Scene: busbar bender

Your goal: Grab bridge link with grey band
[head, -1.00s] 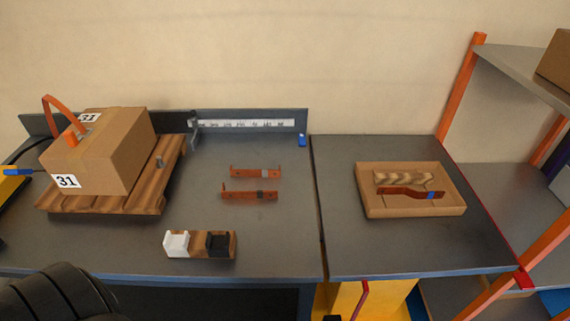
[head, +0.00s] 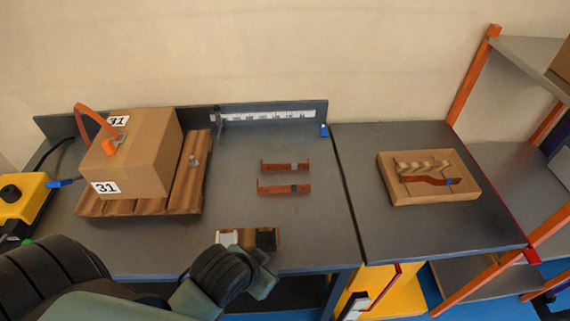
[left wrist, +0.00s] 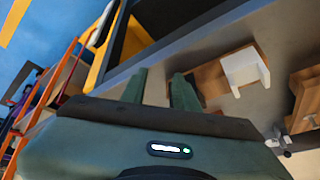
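Two copper bridge links with bent-up ends lie on the grey bench in the head view, one behind the other. The rear link (head: 276,167) has a greyish band right of its middle. The front link (head: 272,189) has a darker band. My left gripper (head: 266,273) is at the bench's front edge, in front of both links and apart from them. In the left wrist view its two green fingers (left wrist: 158,88) are spread with nothing between them. The links cannot be made out in that view. My right gripper is not in view.
A wooden holder with a white block (head: 228,238) and a black block (head: 266,239) stands just beyond my left gripper. The cardboard box (head: 137,160) sits on a wooden base at left. A tray (head: 462,190) with another copper link lies on the right table.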

